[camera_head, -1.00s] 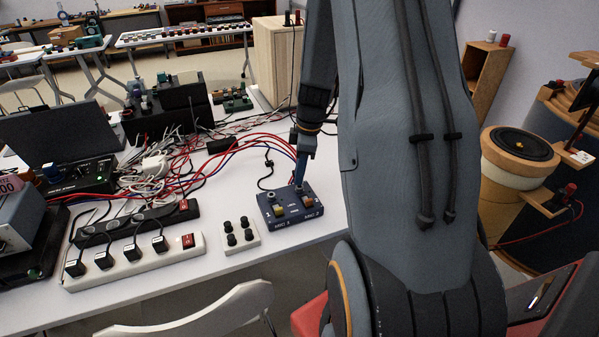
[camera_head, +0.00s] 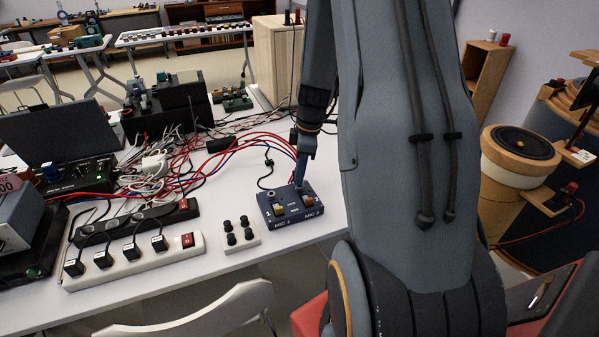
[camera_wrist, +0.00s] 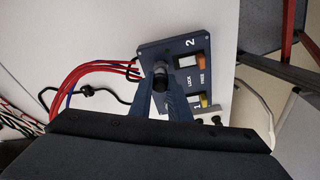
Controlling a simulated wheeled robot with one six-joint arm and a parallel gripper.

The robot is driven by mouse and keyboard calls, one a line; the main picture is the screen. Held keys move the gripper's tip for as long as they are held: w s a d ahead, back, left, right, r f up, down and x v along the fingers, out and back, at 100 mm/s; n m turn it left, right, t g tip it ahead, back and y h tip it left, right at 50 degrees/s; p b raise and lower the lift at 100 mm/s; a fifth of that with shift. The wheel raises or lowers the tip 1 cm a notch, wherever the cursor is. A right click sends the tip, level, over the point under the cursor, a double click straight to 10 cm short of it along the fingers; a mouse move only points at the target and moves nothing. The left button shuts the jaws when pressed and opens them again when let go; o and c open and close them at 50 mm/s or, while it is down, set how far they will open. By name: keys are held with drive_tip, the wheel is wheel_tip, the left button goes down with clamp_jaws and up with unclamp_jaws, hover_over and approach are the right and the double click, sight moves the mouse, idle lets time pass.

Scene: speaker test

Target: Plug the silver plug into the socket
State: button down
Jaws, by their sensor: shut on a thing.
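The silver plug (camera_wrist: 159,79) shows in the wrist view as a small dark-grey round end between the blue fingers of my gripper (camera_wrist: 160,88). My gripper is shut on it, directly over the dark blue box (camera_wrist: 148,52) marked 1 and 2. In the head view my gripper (camera_head: 299,184) points down at the back right of this box (camera_head: 292,213), whose front reads MIC 1 and MIC 2. One round silver-rimmed socket (camera_head: 271,194) shows at its back left. The socket under my gripper is hidden, so I cannot tell whether the plug is in it.
A small white box with black knobs (camera_head: 240,236) stands left of the blue box. A white power strip (camera_head: 135,262) lies further left. Red and blue cables (camera_head: 240,144) run behind. A dark lead (camera_head: 267,161) lies behind the blue box. The table's front edge is close.

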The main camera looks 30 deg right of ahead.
drive_tip(key=shift+f+b, duration=0.35)
drive_tip(key=shift+f, duration=0.25)
drive_tip(key=c, duration=1.6)
unclamp_jaws()
drive_tip(key=shift+r, duration=0.1)
drive_tip(key=shift+r+p, duration=2.5)
drive_tip(key=shift+r, duration=1.2)
drive_tip(key=s+a+r+m, duration=0.2)
drive_tip(key=s+a+m, duration=0.1)
drive_tip(key=a, duration=0.3)
drive_tip(key=s+a+r+m+h, duration=0.1)
drive_tip(key=s+a+r+m, duration=0.2)
drive_tip(key=s+a, duration=0.3)
drive_tip(key=s+a+r+m, duration=0.3)
drive_tip(key=s+a+m, duration=0.2)
drive_tip(key=a, duration=0.2)
drive_tip(key=shift+s+a, duration=0.1)
drive_tip(key=shift+a, duration=0.25)
